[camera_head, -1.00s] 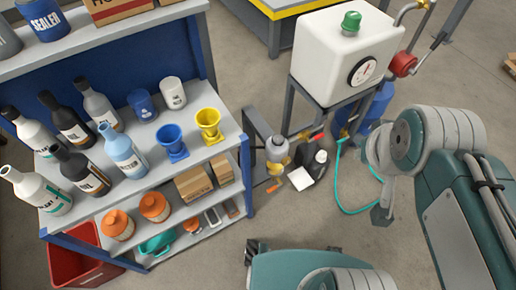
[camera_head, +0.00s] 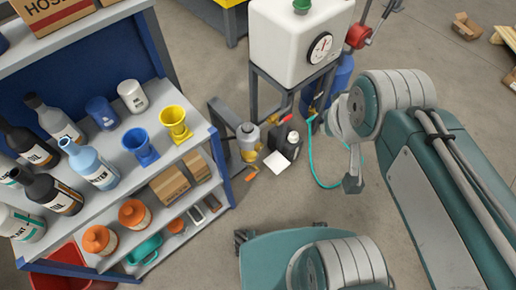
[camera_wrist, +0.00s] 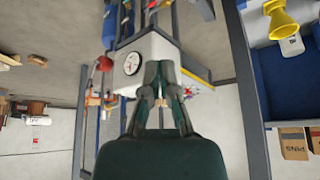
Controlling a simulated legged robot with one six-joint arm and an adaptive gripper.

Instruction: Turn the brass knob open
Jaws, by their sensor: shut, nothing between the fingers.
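A small brass-coloured fitting (camera_head: 312,113) shows under the white tank (camera_head: 296,42) in the head view, close to the end of the teal hose (camera_head: 318,172). It is too small to tell whether it is the knob or how it is turned. In the wrist view the tank (camera_wrist: 156,47) is beyond my gripper (camera_wrist: 159,68), and the fingertips overlap its image. My gripper is shut and empty. I see no contact with the tank or fitting. I cannot make out the knob in the wrist view.
A blue shelf (camera_head: 222,165) with bottles, cups and funnels stands at left. A dark bottle (camera_head: 279,133), a white card (camera_head: 276,162) and a grey container (camera_head: 248,138) are on the floor by the tank stand.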

